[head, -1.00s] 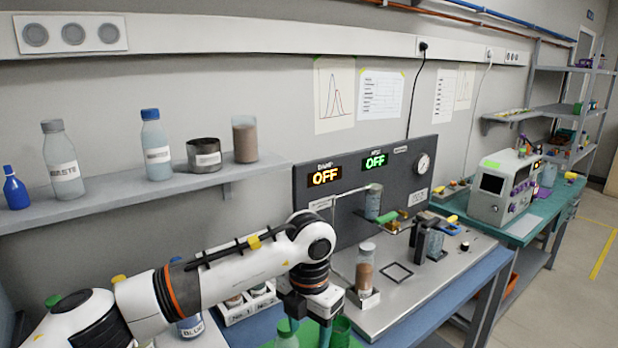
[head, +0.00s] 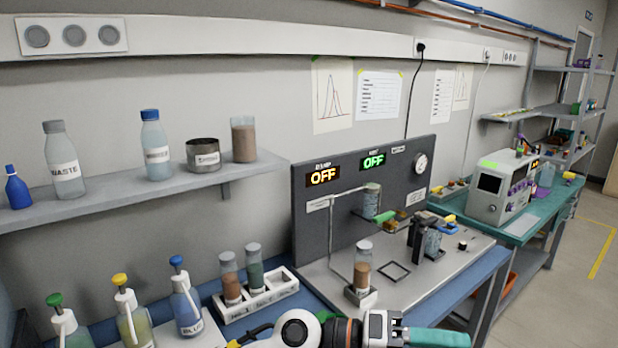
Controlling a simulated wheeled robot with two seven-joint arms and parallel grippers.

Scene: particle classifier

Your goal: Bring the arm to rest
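My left arm crosses the bottom edge of the head view, its white joint near the middle. Its gripper (head: 386,327) points right, low in front of the bench. A teal rounded object (head: 438,338) shows just right of the gripper's end, cut by the bottom edge. I cannot tell whether the fingers are shut on it, as they are not clearly visible. My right gripper is not in view.
A white rack (head: 262,301) with two vials stands behind my arm. Pump bottles, including a blue one (head: 185,306), stand at lower left. The dark panel (head: 340,228) and its steel deck (head: 425,262) with a brown vial (head: 362,272) lie beyond.

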